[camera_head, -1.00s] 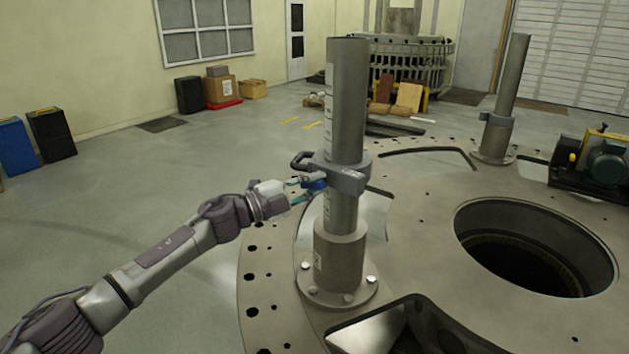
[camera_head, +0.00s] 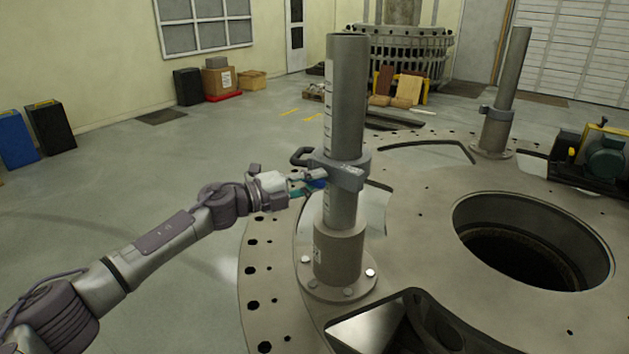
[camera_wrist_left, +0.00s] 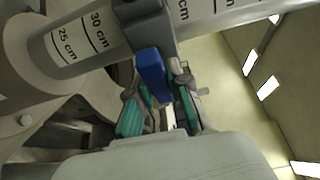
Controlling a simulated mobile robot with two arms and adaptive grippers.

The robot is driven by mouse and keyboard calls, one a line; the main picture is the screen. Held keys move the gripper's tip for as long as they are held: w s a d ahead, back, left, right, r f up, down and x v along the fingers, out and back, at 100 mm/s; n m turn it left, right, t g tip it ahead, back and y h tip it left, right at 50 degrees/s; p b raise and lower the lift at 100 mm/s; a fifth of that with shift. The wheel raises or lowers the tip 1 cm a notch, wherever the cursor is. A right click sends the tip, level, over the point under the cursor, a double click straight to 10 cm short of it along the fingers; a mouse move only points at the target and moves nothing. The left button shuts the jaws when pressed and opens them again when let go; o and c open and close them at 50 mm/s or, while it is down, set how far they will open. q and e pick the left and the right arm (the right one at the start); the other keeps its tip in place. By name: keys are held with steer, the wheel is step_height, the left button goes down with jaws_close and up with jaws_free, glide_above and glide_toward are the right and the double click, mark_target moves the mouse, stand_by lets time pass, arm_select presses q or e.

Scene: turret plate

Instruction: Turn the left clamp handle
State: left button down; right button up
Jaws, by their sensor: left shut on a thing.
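The near post (camera_head: 346,100) stands upright on the turret plate (camera_head: 420,210), with a grey clamp (camera_head: 343,174) around it at mid height. The clamp's blue handle (camera_head: 317,184) shows small at its left side. My left gripper (camera_head: 308,188) reaches in from the left and is shut on the handle. In the left wrist view the blue handle (camera_wrist_left: 150,72) sits between the teal-padded fingers (camera_wrist_left: 160,112), below the grey clamp body (camera_wrist_left: 148,25). The post (camera_wrist_left: 85,40) there carries marks for 25 and 30 cm. My right gripper is not in view.
A second post (camera_head: 508,85) with a clamp stands at the back right. A round opening (camera_head: 530,245) lies right of the near post. A green motor unit (camera_head: 600,158) sits at the right edge. The floor at left is clear around my arm.

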arm_select(q)
steer(key=c, duration=1.1)
jaws_free()
steer(key=v, duration=1.2)
